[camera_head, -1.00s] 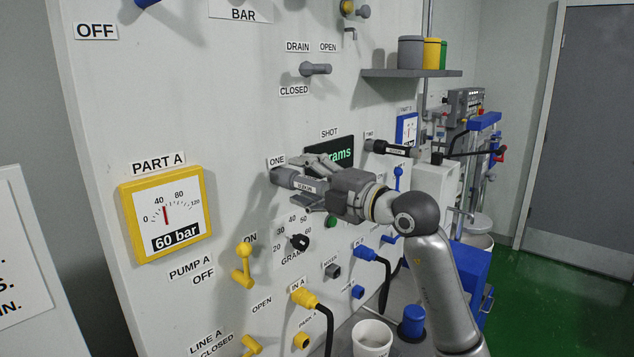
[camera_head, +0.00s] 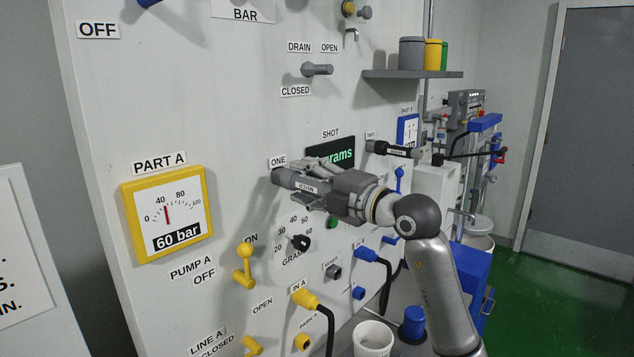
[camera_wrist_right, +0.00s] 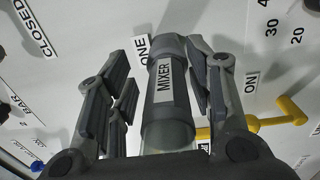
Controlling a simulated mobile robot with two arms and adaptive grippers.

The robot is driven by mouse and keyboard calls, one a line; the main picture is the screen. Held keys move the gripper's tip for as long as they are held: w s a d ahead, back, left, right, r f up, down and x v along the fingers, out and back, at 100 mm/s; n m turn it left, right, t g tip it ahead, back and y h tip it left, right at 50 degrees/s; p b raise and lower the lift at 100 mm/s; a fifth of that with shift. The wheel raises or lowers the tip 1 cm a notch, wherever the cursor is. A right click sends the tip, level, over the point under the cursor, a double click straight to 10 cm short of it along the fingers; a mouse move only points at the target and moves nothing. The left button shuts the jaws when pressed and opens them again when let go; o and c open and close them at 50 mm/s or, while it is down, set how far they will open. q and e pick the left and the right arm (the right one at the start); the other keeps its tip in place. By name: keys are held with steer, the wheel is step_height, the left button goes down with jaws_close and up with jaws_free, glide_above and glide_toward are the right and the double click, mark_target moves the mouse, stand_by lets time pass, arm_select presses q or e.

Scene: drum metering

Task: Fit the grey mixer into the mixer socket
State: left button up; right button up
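The grey mixer (camera_head: 287,179), a cylinder with a MIXER label, sticks out level from the panel under the ONE label. It also shows in the right wrist view (camera_wrist_right: 168,95). My right gripper (camera_head: 318,178) is around it, with one finger on each side. In the right wrist view my right gripper (camera_wrist_right: 162,90) shows a clear gap between its left finger and the mixer; the right finger is very close to it, and I cannot tell whether it touches. The mixer socket (camera_head: 333,271), a small dark fitting labelled MIXER, is lower on the panel. My left gripper is not in view.
A black mixer (camera_head: 391,149) sticks out under TWO, beyond my right gripper. A dark dial (camera_head: 299,242), a yellow lever (camera_head: 243,266) and yellow (camera_head: 306,298) and blue (camera_head: 367,254) hose plugs project from the panel. A white cup (camera_head: 372,338) stands below.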

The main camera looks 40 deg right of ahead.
mark_target(322, 194)
steer(key=shift+w+a+f, duration=0.1)
steer(key=shift+w+f, duration=0.05)
steer(key=shift+f, duration=0.25)
steer(key=shift+w+a+f, duration=0.1)
steer(key=shift+f, duration=0.3)
jaws_close()
steer(key=shift+s+a+f+g+y+b, duration=0.15)
steer(key=shift+f+g+y+b, duration=0.15)
steer(key=shift+f+b, duration=0.1)
steer(key=shift+s, duration=0.2)
steer(key=shift+s+d+r+b, duration=0.1)
steer(key=shift+s+d+b, duration=0.1)
steer(key=shift+s, duration=0.55)
steer(key=shift+s+d+r+b, duration=0.1)
steer(key=shift+s+b, duration=0.1)
steer(key=shift+s, duration=0.55)
steer(key=shift+d, duration=0.1)
steer(key=shift+s+r, duration=0.2)
steer(key=shift+s, duration=0.45)
steer(key=shift+s+d+b, duration=0.15)
steer(key=shift+s+b, duration=0.2)
steer(key=shift+s, duration=1.2)
